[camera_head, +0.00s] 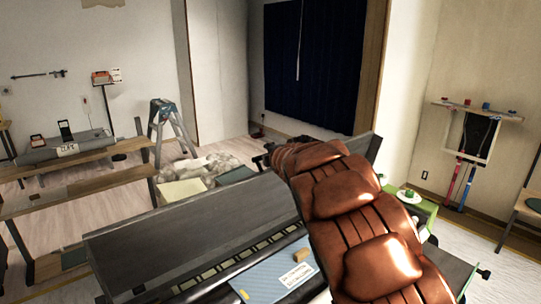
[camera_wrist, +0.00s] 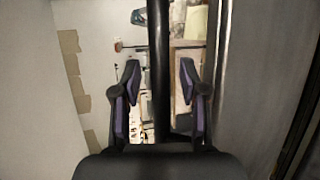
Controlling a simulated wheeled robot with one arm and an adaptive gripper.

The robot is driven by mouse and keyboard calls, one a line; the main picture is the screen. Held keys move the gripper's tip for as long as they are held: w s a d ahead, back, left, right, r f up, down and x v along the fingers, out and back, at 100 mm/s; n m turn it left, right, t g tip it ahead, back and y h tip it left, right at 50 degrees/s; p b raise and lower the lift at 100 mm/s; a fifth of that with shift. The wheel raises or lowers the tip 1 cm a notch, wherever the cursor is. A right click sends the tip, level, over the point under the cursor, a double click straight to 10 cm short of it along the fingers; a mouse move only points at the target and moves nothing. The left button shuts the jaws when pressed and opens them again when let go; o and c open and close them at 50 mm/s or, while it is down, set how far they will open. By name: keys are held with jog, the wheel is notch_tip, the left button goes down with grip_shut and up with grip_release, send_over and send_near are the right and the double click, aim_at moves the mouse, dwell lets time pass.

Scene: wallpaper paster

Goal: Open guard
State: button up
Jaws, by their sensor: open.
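The guard appears to be the long dark grey panel (camera_head: 195,232) on the machine in the middle of the head view. It slopes along the machine, and its right end is hidden behind my arm. In the wrist view my gripper (camera_wrist: 157,78) is open, with one finger on each side of a black bar (camera_wrist: 160,50). A gap shows between the bar and both fingers. I cannot tell whether the bar is part of the guard. In the head view my gripper (camera_head: 263,160) is small and mostly hidden by my brown arm.
A blue-grey tray (camera_head: 258,280) with a white label lies at the machine's front. Benches (camera_head: 85,185) stand at left, and a stepladder (camera_head: 172,125) stands behind. A crumpled pale sheet (camera_head: 208,165) lies beyond the machine. A green-topped stand (camera_head: 420,212) is right of my arm.

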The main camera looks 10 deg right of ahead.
jog(key=v, duration=1.1)
jog(key=shift+s, duration=0.4)
jog(key=shift+r, duration=0.1)
